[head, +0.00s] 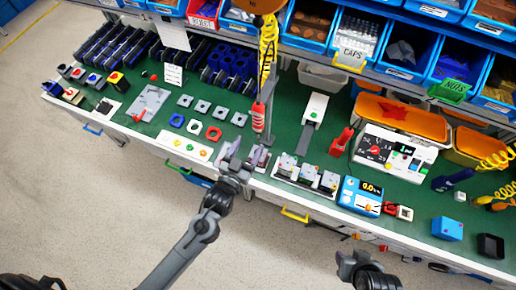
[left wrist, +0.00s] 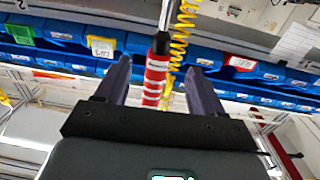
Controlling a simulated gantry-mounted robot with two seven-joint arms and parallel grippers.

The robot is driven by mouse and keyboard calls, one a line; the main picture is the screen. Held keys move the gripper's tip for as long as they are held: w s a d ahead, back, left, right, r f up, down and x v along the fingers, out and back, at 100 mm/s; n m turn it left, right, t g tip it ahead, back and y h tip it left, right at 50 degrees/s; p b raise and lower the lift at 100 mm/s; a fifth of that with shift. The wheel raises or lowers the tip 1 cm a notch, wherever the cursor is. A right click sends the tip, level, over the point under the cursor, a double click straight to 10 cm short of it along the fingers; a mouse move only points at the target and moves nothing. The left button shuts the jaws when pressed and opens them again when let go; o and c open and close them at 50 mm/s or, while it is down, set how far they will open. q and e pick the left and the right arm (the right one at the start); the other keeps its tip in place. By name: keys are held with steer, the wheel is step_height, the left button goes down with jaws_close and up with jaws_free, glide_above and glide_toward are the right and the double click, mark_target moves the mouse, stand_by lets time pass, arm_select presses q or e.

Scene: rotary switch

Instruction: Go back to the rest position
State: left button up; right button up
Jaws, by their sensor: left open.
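My left gripper (head: 244,156) is at the front edge of the green workbench (head: 285,132). Its jaws are apart and nothing is held. In the left wrist view the fingers of my left gripper (left wrist: 160,72) spread either side of a red hanging screwdriver (left wrist: 157,75), which appears beyond them. In the head view that screwdriver (head: 258,118) hangs behind the gripper, apart from it. My right gripper (head: 358,265) is low in the head view, in front of the bench. I cannot make out whether its jaws are open.
White trays with small parts (head: 185,148) and grey parts (head: 308,174) flank my left gripper. A blue scale (head: 360,196) and a white meter panel (head: 393,150) stand to the right. Blue bins (head: 355,37) line the back. The floor (head: 110,190) in front is clear.

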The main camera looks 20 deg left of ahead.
stand_by(0.4)
arm_select(q)
steer(key=s+a+f+m+g+y, duration=0.1)
steer(key=s+a+g, duration=0.2)
steer(key=s+g, duration=0.55)
steer(key=s+a+f+g, duration=0.1)
steer(key=s+a+g, duration=0.35)
steer(key=s, duration=0.75)
step_height(320, 180, up, 16)
steer(key=d+g+p, duration=0.1)
steer(key=p, duration=1.4)
steer(key=shift+s+f+p, duration=0.15)
steer(key=shift+s+p, duration=0.15)
steer(key=shift+s, duration=0.1)
steer(key=shift+d, duration=0.1)
